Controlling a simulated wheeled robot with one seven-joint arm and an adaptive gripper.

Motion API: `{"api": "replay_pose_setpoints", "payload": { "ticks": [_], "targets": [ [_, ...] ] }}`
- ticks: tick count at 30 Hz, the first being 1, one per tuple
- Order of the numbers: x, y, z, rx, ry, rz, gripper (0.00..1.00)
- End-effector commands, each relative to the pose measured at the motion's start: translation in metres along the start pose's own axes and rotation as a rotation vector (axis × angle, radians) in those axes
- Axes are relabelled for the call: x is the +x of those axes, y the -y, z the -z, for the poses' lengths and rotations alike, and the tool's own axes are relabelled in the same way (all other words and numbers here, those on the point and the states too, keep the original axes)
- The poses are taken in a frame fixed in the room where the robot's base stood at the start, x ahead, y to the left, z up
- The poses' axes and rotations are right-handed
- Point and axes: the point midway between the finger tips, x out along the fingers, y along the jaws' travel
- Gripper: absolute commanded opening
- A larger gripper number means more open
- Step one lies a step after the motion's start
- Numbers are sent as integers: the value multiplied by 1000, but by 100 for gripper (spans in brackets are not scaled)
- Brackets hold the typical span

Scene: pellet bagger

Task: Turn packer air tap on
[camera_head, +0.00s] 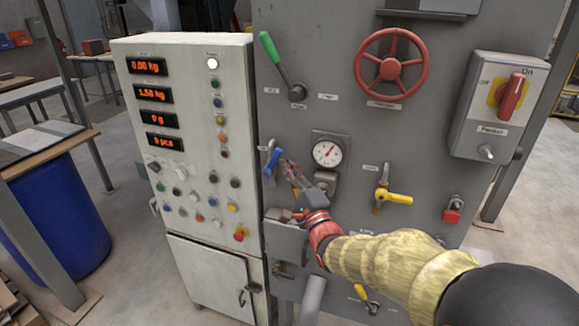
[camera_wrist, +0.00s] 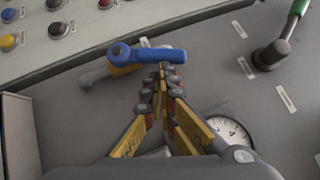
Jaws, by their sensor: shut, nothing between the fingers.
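A tap with a blue lever (camera_head: 272,161) sits on the grey machine panel, near its left edge. Its label is too small to read. In the wrist view the blue lever (camera_wrist: 155,54) runs across the picture, with its pivot at the left and its free end at the right, over a brass-coloured body (camera_wrist: 118,70). In the head view the lever stands steeply, leaning slightly right at the top. My gripper (camera_head: 284,163) is shut and empty. In the wrist view its fingertips (camera_wrist: 162,68) are at the lever's near side, close to the free end; I cannot tell whether they touch.
A pressure gauge (camera_head: 327,152) is right of my gripper, and a yellow-handled tap (camera_head: 394,197) further right. A green-handled lever (camera_head: 270,47) and a red handwheel (camera_head: 391,68) are above. A control cabinet (camera_head: 188,75) stands close on the left. A switch box (camera_head: 493,105) is at right.

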Motion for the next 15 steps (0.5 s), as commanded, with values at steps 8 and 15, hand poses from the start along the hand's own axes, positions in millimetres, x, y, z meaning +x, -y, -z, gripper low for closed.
{"api": "replay_pose_setpoints", "payload": {
  "ticks": [8,15],
  "targets": [
    [10,15,-11,-144,2,-140,0],
    [15,14,-15,-180,1,-178,0]
  ]
}}
